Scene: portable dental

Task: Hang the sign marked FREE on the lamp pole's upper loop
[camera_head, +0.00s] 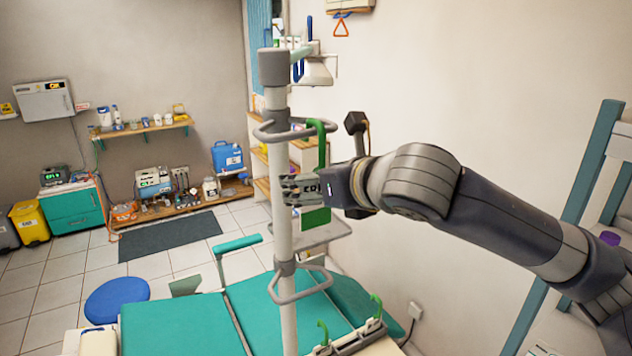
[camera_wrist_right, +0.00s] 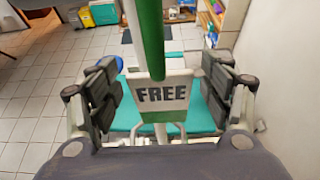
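The FREE sign (camera_wrist_right: 162,96) is a white plate with dark letters, a green lower strip and a green hook. In the head view its green hook (camera_head: 321,145) curves over the right side of the pole's upper loop (camera_head: 268,134); exact contact is hard to tell. The lamp pole (camera_head: 281,230) is pale and upright, with a lower loop (camera_head: 308,296). My right gripper (camera_head: 305,190) is beside the pole, below the upper loop. In the wrist view its fingers (camera_wrist_right: 161,95) stand apart on both sides of the sign, with narrow gaps. My left gripper is out of view.
A rack (camera_head: 348,338) with more green hooks is at the bottom, near the teal dental chair (camera_head: 180,325). A small tray (camera_head: 325,234) is behind the pole. A wall shelf (camera_head: 145,130) and a blue stool (camera_head: 117,300) are at left.

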